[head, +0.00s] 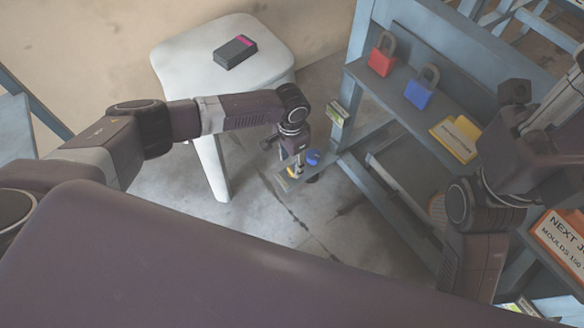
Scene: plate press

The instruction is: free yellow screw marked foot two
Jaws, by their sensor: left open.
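A small yellow piece (293,171), likely the yellow screw, shows low down at the end of the blue frame's foot. My left gripper (292,166) points down right over it, open. Its fingers partly hide the yellow piece, and I cannot tell whether they touch it. My right arm is at the right, but I see no right gripper fingers.
A white stool (185,65) with a dark and pink box (235,52) stands behind my left arm. The blue shelf frame (362,78) holds a red padlock (381,60), a blue padlock (420,93) and a yellow sign (456,137). An orange sign (562,238) is at right. Bare floor lies in front.

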